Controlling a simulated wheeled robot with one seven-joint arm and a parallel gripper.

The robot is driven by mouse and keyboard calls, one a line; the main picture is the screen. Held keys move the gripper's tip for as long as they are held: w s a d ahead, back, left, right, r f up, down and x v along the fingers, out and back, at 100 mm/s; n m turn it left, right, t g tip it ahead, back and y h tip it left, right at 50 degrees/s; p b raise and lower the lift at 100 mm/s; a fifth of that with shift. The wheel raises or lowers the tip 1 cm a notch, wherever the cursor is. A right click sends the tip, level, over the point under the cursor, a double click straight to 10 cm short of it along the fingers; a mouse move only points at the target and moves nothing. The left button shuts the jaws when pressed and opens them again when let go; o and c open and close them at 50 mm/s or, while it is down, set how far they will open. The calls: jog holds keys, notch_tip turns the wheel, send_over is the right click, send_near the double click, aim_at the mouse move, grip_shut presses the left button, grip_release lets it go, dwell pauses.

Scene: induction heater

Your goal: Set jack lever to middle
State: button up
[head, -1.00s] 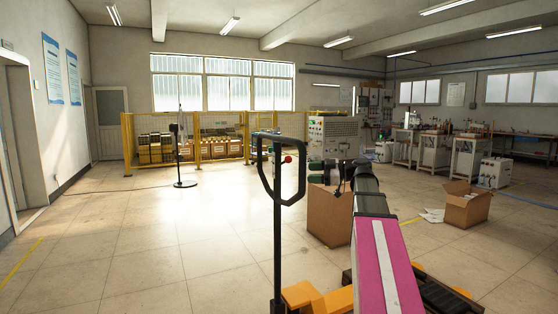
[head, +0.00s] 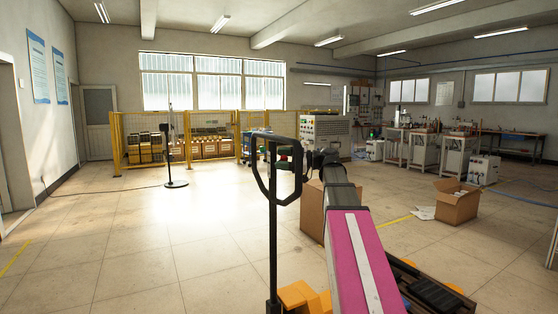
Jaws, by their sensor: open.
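The pallet jack stands upright in front of me, with a black loop handle (head: 257,176) on a dark post (head: 273,250) and an orange base (head: 303,298). Its small jack lever is not clearly visible at the top of the handle, so I cannot tell its position. My arm reaches forward from the lower right. My gripper (head: 309,158) is small and dark at its far end, close to the right side of the handle loop. It is open. I cannot tell whether it touches the handle or lever.
A cardboard box (head: 312,212) stands behind my arm, and another open box (head: 455,205) is on the floor to the right. A black stand (head: 172,150) and a yellow fence (head: 118,140) are farther back. The floor on the left is clear.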

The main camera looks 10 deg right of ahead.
jog(key=shift+w+a, duration=0.2)
jog(key=shift+a, duration=0.4)
grip_shut()
jog(key=shift+s+d+f+n+y, duration=0.1)
jog(key=shift+s+f+n+y, duration=0.15)
jog(key=shift+f+n+y, duration=0.75)
jog(key=shift+s+d+f+n+y, duration=0.1)
jog(key=shift+s+f+n+y, duration=0.15)
jog(key=shift+f+n+y, duration=0.75)
jog(key=shift+r+n+h, duration=0.25)
jog(key=shift+n+h, duration=0.05)
jog(key=shift+h, duration=0.2)
grip_release()
jog(key=shift+d, duration=0.1)
